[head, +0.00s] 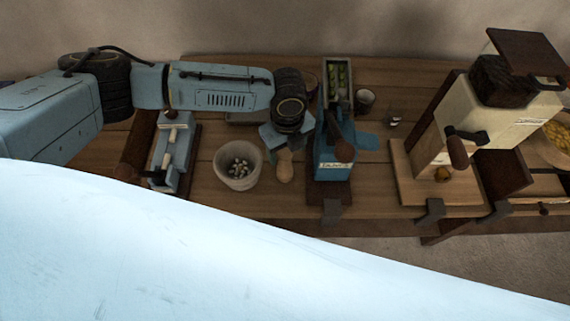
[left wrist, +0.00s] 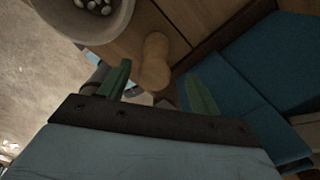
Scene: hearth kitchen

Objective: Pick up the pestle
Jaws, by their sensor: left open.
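The pestle (head: 285,166) is a pale wooden piece with a rounded, bulbous end. It lies on the wooden table just right of the white bowl, and my left gripper partly hides its far end in the head view. In the left wrist view the pestle (left wrist: 155,62) shows between the two green fingers. My left gripper (head: 287,141) is open over the pestle, and the fingers (left wrist: 159,87) stand apart on either side of it. I cannot tell whether they touch it. My right gripper is not in view.
The white bowl (head: 239,182) with several pale pieces stands close left of the pestle. A blue hand-cranked device (head: 334,168) stands close right. A blue-grey tool (head: 172,160) is at the left, and a large cream mill (head: 455,115) at the right. The table's front edge is near.

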